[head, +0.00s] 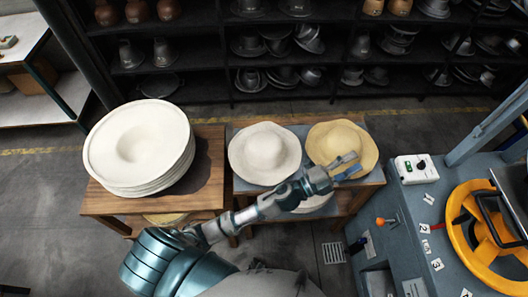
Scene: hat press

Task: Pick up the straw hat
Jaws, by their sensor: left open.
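The straw hat (331,138) is pale yellow with a round crown and a wide brim. It lies crown up on the right part of the grey-topped table (366,180). My left gripper (351,165) is open at the hat's front right brim, its fingers overlapping the brim in the picture. I cannot tell whether the fingers touch the hat. My left forearm and wrist hide part of the table and the hat's front edge. My right gripper is not in view.
A cream felt hat (264,152) lies directly left of the straw hat. A stack of white hat blanks (138,147) is on a wooden table further left. A press machine with a yellow wheel (482,238) stands right. Dark shelves (215,88) are behind.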

